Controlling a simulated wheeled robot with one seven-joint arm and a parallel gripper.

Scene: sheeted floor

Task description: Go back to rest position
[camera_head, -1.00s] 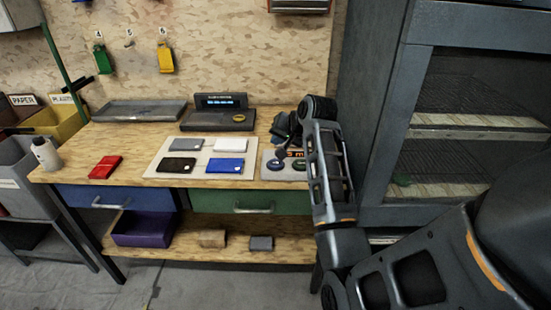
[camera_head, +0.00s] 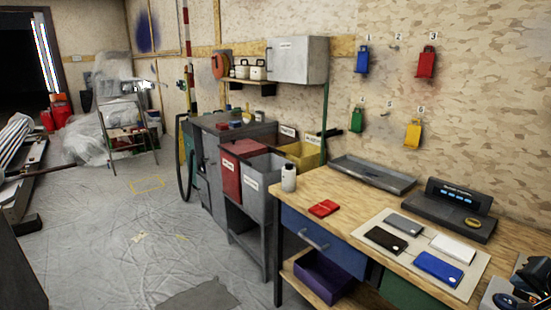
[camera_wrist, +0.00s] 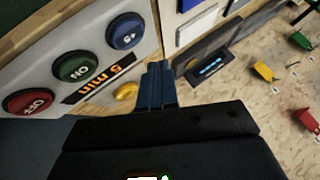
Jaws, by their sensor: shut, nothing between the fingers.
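My gripper (camera_wrist: 158,82) is shut and empty in the wrist view, with its two fingers together. It is beside a grey button panel (camera_wrist: 150,52) with a red OFF button (camera_wrist: 30,103), a green ON button (camera_wrist: 78,68), a blue button (camera_wrist: 126,31) and a small yellow one (camera_wrist: 126,90). The fingertips appear near the panel's edge; I cannot tell how far above it they are. In the head view, dark parts crowd the lower right corner, and I cannot make out the gripper there.
The wooden workbench (camera_head: 345,203) carries a red case (camera_head: 323,208), a white bottle (camera_head: 288,178), a grey tray (camera_head: 373,174), a dark display device (camera_head: 447,207) and a mat (camera_head: 468,283) with several cases. Bins (camera_head: 262,185) stand left of it. The floor (camera_head: 150,215) at left is largely open.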

